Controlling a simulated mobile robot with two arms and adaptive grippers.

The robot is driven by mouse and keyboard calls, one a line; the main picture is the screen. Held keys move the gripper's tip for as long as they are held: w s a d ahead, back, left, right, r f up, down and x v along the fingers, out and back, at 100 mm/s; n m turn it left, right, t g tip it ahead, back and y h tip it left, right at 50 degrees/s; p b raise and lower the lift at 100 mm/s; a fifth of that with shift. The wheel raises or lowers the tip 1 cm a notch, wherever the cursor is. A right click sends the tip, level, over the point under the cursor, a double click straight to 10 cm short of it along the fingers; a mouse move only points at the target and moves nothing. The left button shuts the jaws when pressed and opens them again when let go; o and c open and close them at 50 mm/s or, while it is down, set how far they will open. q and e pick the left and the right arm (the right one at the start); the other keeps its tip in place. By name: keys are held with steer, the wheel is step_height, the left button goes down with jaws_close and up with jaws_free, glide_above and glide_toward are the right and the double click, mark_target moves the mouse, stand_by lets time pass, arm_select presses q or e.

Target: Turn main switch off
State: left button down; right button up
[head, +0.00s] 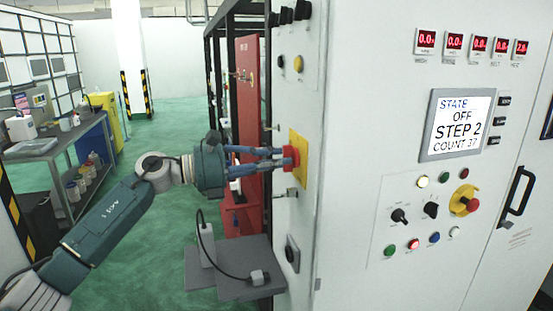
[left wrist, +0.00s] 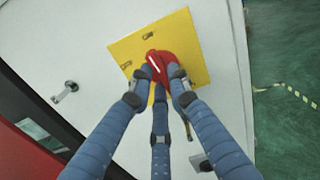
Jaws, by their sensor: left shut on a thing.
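The main switch is a red rotary knob (head: 291,158) on a yellow plate (head: 301,150), on the narrow left side of the white cabinet. My left gripper (head: 280,158) is shut on the red knob. In the left wrist view its blue fingers (left wrist: 160,85) close around the knob (left wrist: 165,62), and the yellow plate (left wrist: 195,40) lies behind it, tilted in the picture. A white mark shows on the knob. The fingers hide part of the knob. The cabinet's display (head: 457,125) reads STATE OFF, STEP 2, COUNT 37. My right gripper is not in view.
A grey shelf (head: 235,283) with a cabled device sits below the switch. A red panel (head: 248,110) and black frame stand behind my gripper. The cabinet front has a button panel (head: 430,212) and a black handle (head: 517,192). A workbench (head: 60,150) stands at the left, with green floor between.

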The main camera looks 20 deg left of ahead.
arm_select(q)
steer(key=n+p, duration=0.5)
steer(key=n, duration=0.5)
steer(key=shift+n, duration=0.3)
stand_by(0.4)
steer(key=c, duration=1.6)
jaws_free()
steer(key=shift+f, duration=0.15)
steer(key=shift+c, duration=0.2)
steer(key=shift+s, duration=0.15)
steer(key=shift+s+a, duration=0.2)
steer(key=shift+a, duration=0.15)
steer(key=v, duration=1.1)
